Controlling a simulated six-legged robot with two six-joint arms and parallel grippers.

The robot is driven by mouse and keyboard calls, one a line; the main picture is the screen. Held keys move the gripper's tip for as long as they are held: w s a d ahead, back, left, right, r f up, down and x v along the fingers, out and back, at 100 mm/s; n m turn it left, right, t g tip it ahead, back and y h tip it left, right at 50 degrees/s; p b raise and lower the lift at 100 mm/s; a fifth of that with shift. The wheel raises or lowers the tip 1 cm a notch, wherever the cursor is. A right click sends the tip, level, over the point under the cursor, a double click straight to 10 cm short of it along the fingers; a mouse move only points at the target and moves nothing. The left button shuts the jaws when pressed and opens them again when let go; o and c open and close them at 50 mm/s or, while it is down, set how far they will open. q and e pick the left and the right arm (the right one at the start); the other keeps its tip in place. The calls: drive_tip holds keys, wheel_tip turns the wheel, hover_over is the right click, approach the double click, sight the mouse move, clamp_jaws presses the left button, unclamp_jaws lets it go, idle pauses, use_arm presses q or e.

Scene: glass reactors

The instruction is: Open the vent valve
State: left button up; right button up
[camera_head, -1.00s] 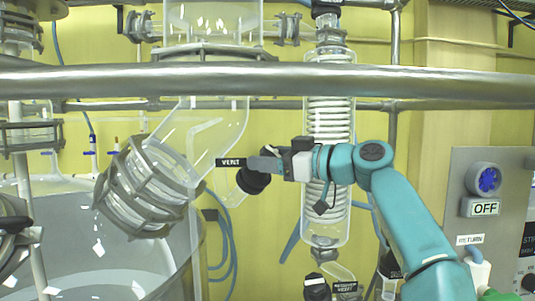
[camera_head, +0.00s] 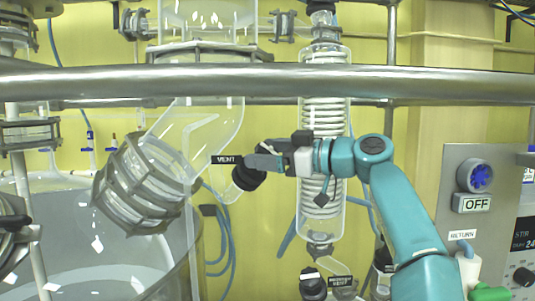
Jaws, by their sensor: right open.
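The vent valve's black knob (camera_head: 247,177) sits on a short glass side branch below the VENT label (camera_head: 227,160). My right gripper (camera_head: 262,162) comes in from the right on the teal arm. Its fingertips are at the upper right of the knob and overlap it in the picture; I cannot tell whether they touch it. The gripper is open, though the gap between its fingers is hard to see from here. My left gripper is not in view.
A metal rail (camera_head: 270,80) crosses in front near the top. A glass coil condenser (camera_head: 324,110) stands behind my right gripper. A clamped glass flange (camera_head: 140,190) is left of the knob. A control panel (camera_head: 475,225) with a blue knob stands at right.

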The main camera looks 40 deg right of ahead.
drive_tip(key=shift+w+f, duration=0.15)
drive_tip(key=shift+d+f, duration=0.1)
drive_tip(key=b+v, duration=0.3)
drive_tip(key=v, duration=1.3)
drive_tip(key=shift+s+r, duration=0.35)
drive_tip(key=shift+s, duration=0.1)
